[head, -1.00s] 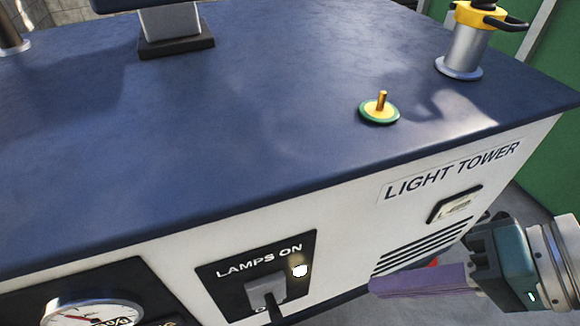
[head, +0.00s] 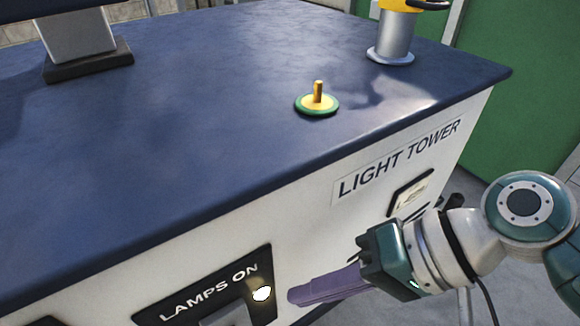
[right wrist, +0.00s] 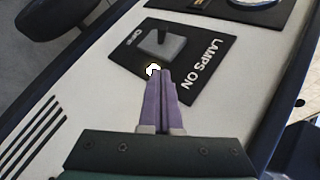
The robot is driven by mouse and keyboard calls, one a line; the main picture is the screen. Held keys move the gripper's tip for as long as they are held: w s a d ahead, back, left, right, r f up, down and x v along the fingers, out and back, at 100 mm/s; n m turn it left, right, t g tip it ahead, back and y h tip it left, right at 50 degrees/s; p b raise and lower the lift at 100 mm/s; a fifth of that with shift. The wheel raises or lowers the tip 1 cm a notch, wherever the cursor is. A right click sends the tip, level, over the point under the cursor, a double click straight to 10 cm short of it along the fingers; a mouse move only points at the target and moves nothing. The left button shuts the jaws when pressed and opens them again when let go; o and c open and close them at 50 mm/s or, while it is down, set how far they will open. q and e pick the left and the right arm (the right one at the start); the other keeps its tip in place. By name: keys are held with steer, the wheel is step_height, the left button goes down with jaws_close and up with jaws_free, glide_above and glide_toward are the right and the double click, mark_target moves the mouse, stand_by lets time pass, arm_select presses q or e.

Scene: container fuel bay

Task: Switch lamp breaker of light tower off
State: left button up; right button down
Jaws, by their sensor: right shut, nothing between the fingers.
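The light tower (head: 190,140) is a white cabinet with a dark blue top and a "LIGHT TOWER" label. The black "LAMPS ON" panel (head: 180,312) is on its front, cut by the bottom edge of the head view; a small indicator (head: 262,293) glows bright white. The lamp breaker (right wrist: 163,45) shows in the right wrist view as a grey block with a dark lever; I cannot tell its position. My right gripper (head: 292,296) is shut and empty, its purple fingers near the indicator and short of the lever; they also show in the right wrist view (right wrist: 160,78). My left gripper is out of view.
A green and yellow disc with a brass pin (head: 317,102) and a silver post (head: 391,42) stand on the cabinet top. A round gauge (right wrist: 255,2) sits beyond the panel. Vent slots (right wrist: 32,135) and a small plate (head: 410,193) are on the front.

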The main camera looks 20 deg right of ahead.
steer(key=a+f+b, duration=0.1)
steer(key=a+f, duration=0.4)
steer(key=a, duration=0.1)
steer(key=shift+s, duration=0.4)
steer(key=shift+a+f+b, duration=0.1)
steer(key=shift+b, duration=0.2)
